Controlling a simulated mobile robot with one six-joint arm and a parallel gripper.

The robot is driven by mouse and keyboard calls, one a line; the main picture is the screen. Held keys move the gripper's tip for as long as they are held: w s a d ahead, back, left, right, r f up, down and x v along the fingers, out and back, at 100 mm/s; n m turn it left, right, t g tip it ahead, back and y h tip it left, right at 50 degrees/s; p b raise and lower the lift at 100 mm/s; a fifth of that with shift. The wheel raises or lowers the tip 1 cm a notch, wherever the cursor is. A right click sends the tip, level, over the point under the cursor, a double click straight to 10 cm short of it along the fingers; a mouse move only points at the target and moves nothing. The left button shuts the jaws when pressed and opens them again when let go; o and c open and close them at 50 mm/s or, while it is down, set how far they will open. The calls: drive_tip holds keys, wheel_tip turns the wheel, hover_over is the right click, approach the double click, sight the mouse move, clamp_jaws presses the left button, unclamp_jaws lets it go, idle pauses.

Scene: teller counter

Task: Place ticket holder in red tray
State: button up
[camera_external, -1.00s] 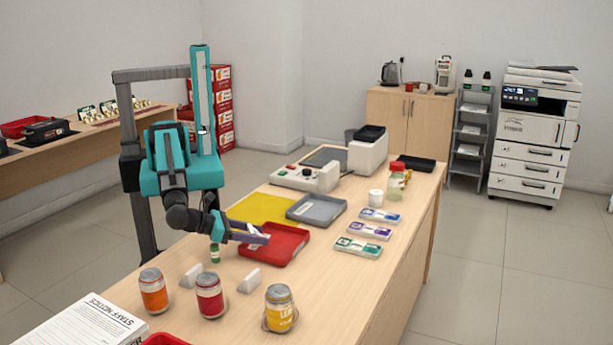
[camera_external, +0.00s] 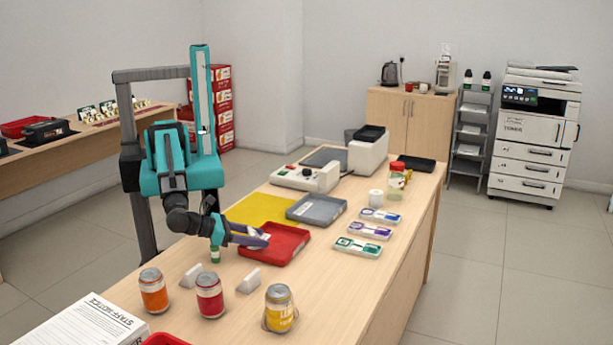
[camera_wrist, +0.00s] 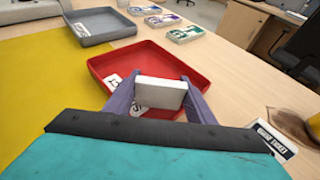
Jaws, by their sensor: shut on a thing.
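The red tray (camera_external: 286,244) lies on the counter, and it fills the middle of the wrist view (camera_wrist: 185,62). My gripper (camera_external: 262,240) is over its left part. In the wrist view its purple fingers (camera_wrist: 158,95) are shut on a white block-like ticket holder (camera_wrist: 160,93). The holder appears over the near part of the tray; whether it touches the tray floor I cannot tell. Its underside is hidden.
A yellow mat (camera_external: 252,209) and a grey tray (camera_external: 317,209) lie beyond the red tray. Two white holders (camera_external: 249,280) and several cans (camera_external: 280,307) stand in front. Small labelled packs (camera_external: 357,246) lie to the right.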

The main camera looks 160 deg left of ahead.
drive_tip(key=shift+f, duration=0.2)
drive_tip(key=o, duration=1.2)
drive_tip(key=shift+s+f, duration=0.1)
drive_tip(key=shift+c, duration=0.2)
drive_tip(key=shift+r, duration=0.35)
drive_tip(key=shift+d+r, duration=0.25)
drive_tip(key=shift+r, duration=0.05)
drive_tip(key=b+v, duration=0.1)
drive_tip(key=v, duration=1)
drive_tip(key=shift+d+r, duration=0.25)
drive_tip(key=shift+r, duration=0.05)
